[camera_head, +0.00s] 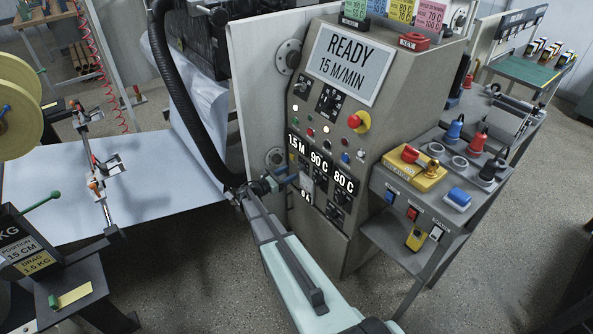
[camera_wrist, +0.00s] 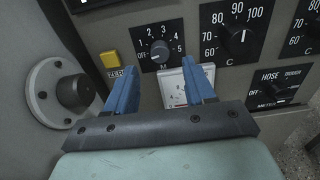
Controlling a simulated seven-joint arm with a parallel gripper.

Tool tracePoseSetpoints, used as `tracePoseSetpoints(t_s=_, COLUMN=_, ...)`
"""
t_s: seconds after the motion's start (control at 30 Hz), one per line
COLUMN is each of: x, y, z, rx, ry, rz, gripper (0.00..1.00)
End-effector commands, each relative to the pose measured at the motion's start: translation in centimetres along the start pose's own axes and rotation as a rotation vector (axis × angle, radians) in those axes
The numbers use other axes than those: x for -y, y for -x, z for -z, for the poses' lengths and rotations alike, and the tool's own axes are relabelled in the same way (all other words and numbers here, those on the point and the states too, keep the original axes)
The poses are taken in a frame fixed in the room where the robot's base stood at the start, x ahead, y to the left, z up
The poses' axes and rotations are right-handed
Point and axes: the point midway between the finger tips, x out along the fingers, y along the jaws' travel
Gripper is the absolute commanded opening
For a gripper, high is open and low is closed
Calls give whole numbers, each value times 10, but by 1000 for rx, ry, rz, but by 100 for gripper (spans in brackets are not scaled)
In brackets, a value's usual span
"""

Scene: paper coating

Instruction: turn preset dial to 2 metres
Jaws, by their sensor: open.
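The preset dial (camera_wrist: 160,51) is a round black knob in the wrist view, on a black plate marked OFF, 1 to 5 and M. The exact direction of its pointer is hard to tell. In the head view, a small display (camera_head: 296,142) above that area reads about 1.5 M. My gripper (camera_wrist: 159,65) is open, with its two blue fingers spread below and to either side of the dial. The knob lies just beyond the fingertips, and nothing is between the fingers. In the head view my gripper (camera_head: 284,182) is at the console front's left side, hiding the dial.
A yellow button (camera_wrist: 111,63) marked ZERO is left of the dial. A temperature dial (camera_wrist: 237,32) is to its right, and a hose switch (camera_wrist: 282,83) lower right. A round metal fitting (camera_wrist: 74,92) sticks out at left. The console screen (camera_head: 349,63) reads READY 15 M/MIN.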

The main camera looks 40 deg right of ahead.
Motion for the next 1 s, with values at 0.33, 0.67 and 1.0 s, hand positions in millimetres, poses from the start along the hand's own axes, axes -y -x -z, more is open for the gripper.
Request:
tracePoseSetpoints(t_s=0.33, x=0, y=-42, z=0, rx=0, ry=-1, rz=1, gripper=54)
tracePoseSetpoints(t_s=0.67, x=0, y=-49, z=0, rx=0, ry=-1, rz=-1, gripper=54)
tracePoseSetpoints(t_s=1.0, x=0, y=-48, z=0, rx=0, ry=-1, rz=0, gripper=32)
